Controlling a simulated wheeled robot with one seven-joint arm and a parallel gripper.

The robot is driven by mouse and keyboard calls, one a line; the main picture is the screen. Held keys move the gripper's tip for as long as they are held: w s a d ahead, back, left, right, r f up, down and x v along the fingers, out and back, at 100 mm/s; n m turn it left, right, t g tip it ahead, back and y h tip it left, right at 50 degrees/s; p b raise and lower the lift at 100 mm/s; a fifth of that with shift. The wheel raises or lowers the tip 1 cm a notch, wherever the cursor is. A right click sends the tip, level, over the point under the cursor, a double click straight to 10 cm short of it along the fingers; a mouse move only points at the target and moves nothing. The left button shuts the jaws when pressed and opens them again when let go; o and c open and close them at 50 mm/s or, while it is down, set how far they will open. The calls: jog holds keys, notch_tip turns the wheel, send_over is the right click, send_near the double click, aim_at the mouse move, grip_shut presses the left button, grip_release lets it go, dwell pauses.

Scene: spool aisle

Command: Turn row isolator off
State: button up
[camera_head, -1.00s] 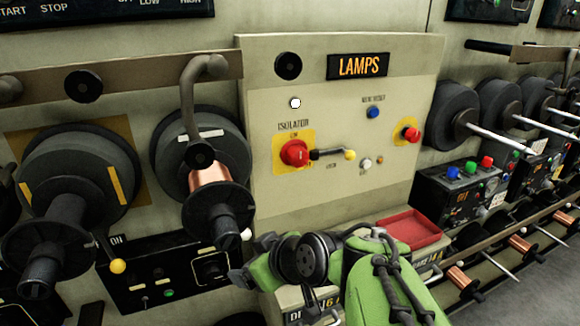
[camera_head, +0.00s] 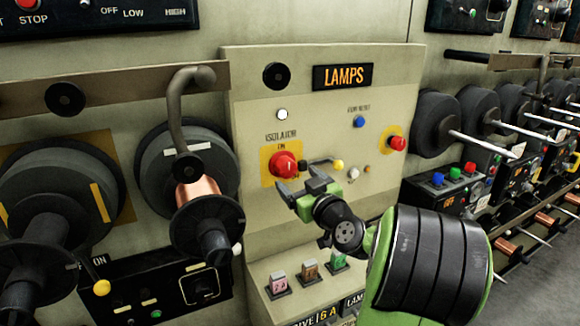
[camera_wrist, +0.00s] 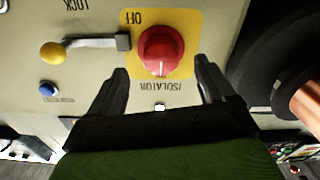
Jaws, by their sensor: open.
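The row isolator is a red round knob (camera_head: 284,164) on a yellow plate of the cream LAMPS panel, seen above and left of my gripper. In the wrist view the knob (camera_wrist: 158,50) appears upside down, with OFF and ISOLATOR lettering near it. A grey lever (camera_wrist: 92,43) with a yellow ball (camera_wrist: 53,53) reaches to the plate's edge beside the knob, near the word LOCK; I cannot tell if they join. My gripper (camera_wrist: 162,68) is open and empty, its fingers apart on either side of the knob's lower part in the picture. Contact is not visible.
The panel also has a white lamp (camera_head: 282,114), a blue button (camera_head: 359,121) and another red knob (camera_head: 397,143). Large dark spools with a copper coil (camera_head: 197,191) stand out at left. Small coloured switches (camera_head: 310,272) sit on the ledge below.

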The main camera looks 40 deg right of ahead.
aim_at(289, 172)
jog(key=p+x, duration=0.1)
jog(key=x, duration=0.4)
jog(key=shift+c, duration=0.5)
jog(key=c, duration=1)
